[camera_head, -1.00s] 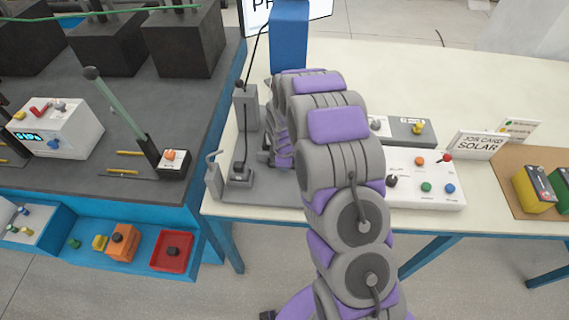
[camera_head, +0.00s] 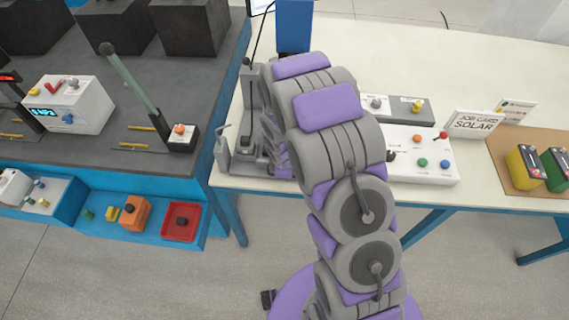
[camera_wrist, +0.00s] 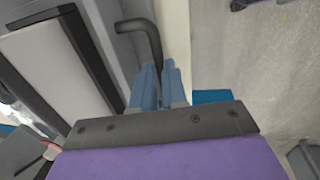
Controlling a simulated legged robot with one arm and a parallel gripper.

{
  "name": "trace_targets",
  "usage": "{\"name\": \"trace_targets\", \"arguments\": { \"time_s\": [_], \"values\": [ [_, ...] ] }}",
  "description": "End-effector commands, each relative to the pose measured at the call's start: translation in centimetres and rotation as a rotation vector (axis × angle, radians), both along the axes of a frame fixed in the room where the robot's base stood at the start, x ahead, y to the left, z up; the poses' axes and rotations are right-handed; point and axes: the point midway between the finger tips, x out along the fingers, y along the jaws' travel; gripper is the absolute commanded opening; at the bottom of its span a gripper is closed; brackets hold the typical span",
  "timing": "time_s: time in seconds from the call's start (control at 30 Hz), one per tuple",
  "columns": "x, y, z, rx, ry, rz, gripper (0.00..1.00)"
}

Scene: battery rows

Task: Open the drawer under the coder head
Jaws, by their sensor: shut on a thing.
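The blue box-shaped coder head (camera_head: 294,27) stands behind my arm on the cream bench. A grey base (camera_head: 250,165) below it is mostly covered by my arm, so the drawer front cannot be made out in the head view. In the wrist view a dark grey bent bar handle (camera_wrist: 146,32) comes out of a grey body and runs down to my gripper (camera_wrist: 160,66). The two blue fingers are close together, shut on the lower end of this handle. The head view does not show my gripper; my arm hides it.
A small upright lever (camera_head: 222,150) stands at the base's left end. A white control box (camera_head: 420,155) with coloured knobs and a job card (camera_head: 474,124) are to the right. The dark bench (camera_head: 95,170) is at left. Floor in front is clear.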

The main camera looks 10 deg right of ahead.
Motion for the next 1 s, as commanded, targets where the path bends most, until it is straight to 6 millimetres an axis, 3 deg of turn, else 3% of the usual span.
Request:
{"name": "trace_targets", "arguments": {
  "time_s": [0.23, 0.27, 0.5, 0.83, 1.0],
  "values": [
    [0.5, 0.2, 0.1, 0.006, -0.011, 0.003, 0.00],
    [0.5, 0.2, 0.1, 0.006, -0.011, 0.003, 0.15],
    [0.4, 0.2, 0.1, 0.004, -0.010, 0.002, 0.38],
    [0.4, 0.2, 0.5, 0.004, -0.011, 0.002, 0.38],
    [0.1, 0.3, 2.5, 0.004, -0.014, 0.003, 0.38]
  ]
}}
